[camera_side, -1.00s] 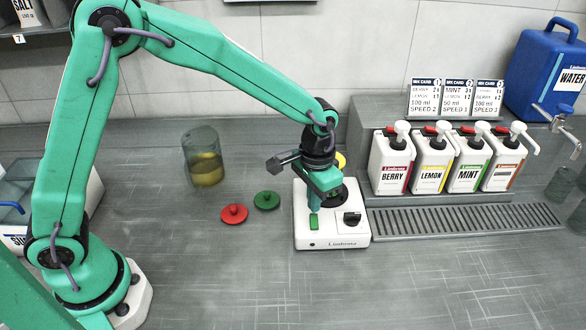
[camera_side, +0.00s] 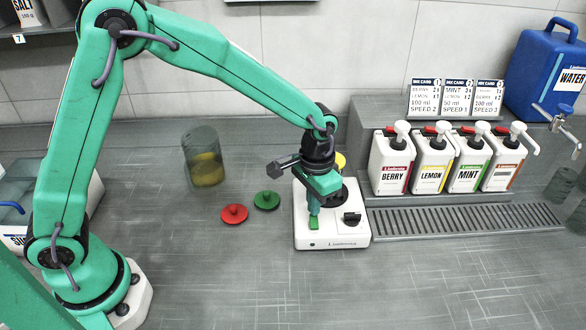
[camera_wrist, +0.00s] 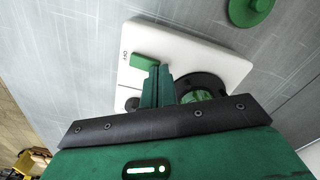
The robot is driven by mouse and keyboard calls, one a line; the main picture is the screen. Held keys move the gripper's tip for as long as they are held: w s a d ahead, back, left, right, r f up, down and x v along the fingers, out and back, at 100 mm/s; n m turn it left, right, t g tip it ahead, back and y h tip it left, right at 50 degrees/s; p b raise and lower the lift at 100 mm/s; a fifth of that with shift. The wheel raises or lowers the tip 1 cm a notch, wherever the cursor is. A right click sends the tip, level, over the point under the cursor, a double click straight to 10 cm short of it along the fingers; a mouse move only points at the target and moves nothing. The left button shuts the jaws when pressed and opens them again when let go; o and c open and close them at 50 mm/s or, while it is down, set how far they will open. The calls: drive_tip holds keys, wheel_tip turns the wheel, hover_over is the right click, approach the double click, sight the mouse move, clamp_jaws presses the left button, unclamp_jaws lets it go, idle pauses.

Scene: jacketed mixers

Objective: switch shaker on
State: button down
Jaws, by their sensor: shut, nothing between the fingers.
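The shaker is a white box-shaped unit (camera_side: 333,240) on the bench, with a black dial (camera_side: 352,218) on its right and a round dark platform partly hidden behind my gripper. Its green rocker switch (camera_side: 314,224) is at the front left of the top; it also shows in the wrist view (camera_wrist: 142,62). My gripper (camera_side: 314,211) is shut and empty, pointing down, with its fingertips right at the back edge of the switch. In the wrist view the closed fingertips (camera_wrist: 160,72) are beside the switch; I cannot tell whether they touch it.
A red lid (camera_side: 234,213) and a green lid (camera_side: 267,200) lie left of the shaker. A clear jar of yellow liquid (camera_side: 206,170) stands farther back. Pump bottles (camera_side: 391,165) and a drip grate (camera_side: 465,218) are to the right. The bench in front is clear.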

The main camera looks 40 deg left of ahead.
sight(309, 215)
drive_tip(key=shift+f, duration=0.25)
drive_tip(key=shift+r, duration=0.2)
wheel_tip(309, 215, up, 7)
drive_tip(key=shift+f, duration=0.15)
idle(1.0)
idle(0.3)
drive_tip(key=s+a+r+n+t, duration=0.1)
drive_tip(key=s+a+r+t, duration=0.2)
drive_tip(key=s+a+r, duration=0.65)
drive_tip(key=s+a+r+n+t, duration=0.2)
drive_tip(key=s+a, duration=0.5)
drive_tip(key=s, duration=0.3)
drive_tip(key=shift+s+t, duration=0.15)
drive_tip(key=shift+t, duration=0.15)
